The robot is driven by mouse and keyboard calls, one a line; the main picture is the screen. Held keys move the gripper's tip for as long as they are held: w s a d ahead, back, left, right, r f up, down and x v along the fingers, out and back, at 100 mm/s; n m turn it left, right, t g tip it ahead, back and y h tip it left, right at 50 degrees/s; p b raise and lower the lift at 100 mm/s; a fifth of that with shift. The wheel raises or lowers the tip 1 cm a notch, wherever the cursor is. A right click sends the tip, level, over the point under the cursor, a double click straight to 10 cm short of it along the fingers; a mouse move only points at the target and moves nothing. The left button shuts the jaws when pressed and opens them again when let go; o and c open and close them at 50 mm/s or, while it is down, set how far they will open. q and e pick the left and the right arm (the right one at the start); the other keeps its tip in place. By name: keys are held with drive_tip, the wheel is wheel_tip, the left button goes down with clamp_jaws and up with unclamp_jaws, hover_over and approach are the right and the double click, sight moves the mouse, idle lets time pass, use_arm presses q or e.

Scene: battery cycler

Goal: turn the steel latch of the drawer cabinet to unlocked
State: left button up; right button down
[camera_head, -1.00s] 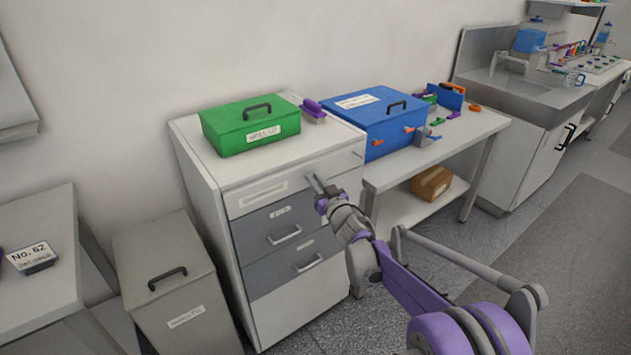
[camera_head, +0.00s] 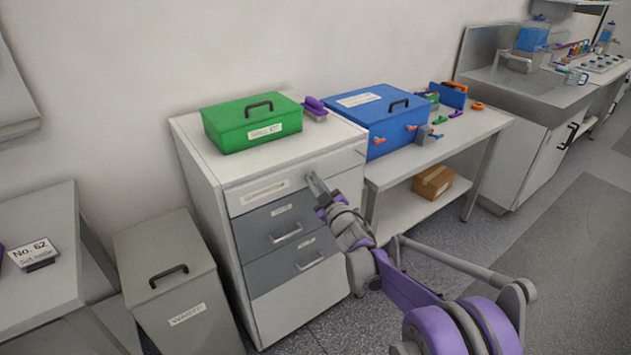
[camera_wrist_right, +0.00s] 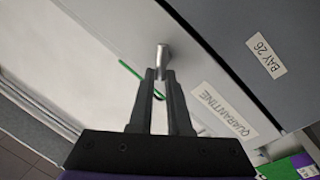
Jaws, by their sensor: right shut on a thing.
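The drawer cabinet (camera_head: 285,311) stands in the middle of the head view, white with two grey drawers. My right gripper (camera_head: 312,178) is at its top front panel, right of the panel's label. In the right wrist view the steel latch (camera_wrist_right: 163,54) sticks out from the pale front, and the right gripper (camera_wrist_right: 161,76) is shut on it. Its two dark fingers hide part of the latch. A green stripe (camera_wrist_right: 131,74) shows on the panel beside the latch. The latch's exact angle is hard to tell. My left gripper is not in view.
A green case (camera_head: 252,128) and a purple-handled object (camera_head: 314,108) sit on the cabinet. A blue box (camera_head: 372,125) stands on the bench to the right. A grey lidded bin (camera_head: 168,270) is left of the cabinet. A cardboard box (camera_head: 433,182) lies on the lower shelf.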

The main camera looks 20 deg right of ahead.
drive_tip(key=n, duration=0.2)
drive_tip(key=n+y, duration=0.1)
drive_tip(key=n, duration=0.1)
drive_tip(key=f+n, duration=0.1)
drive_tip(key=n, duration=0.1)
drive_tip(key=shift+s+a+t+y+b, duration=0.1)
drive_tip(key=shift+a+t+y+b, duration=0.05)
drive_tip(key=shift+t+y+b, duration=0.2)
drive_tip(key=n, duration=0.2)
drive_tip(key=n+y, duration=0.1)
drive_tip(key=n, duration=0.3)
drive_tip(key=shift+f+n+y, duration=0.3)
drive_tip(key=shift+n+y, duration=0.05)
drive_tip(key=shift+n, duration=0.05)
drive_tip(key=c, duration=0.9)
unclamp_jaws()
drive_tip(key=shift+o, duration=0.2)
drive_tip(key=v, duration=1)
drive_tip(key=shift+s+b, duration=0.4)
drive_tip(key=shift+s, duration=0.05)
drive_tip(key=shift+r, duration=0.2)
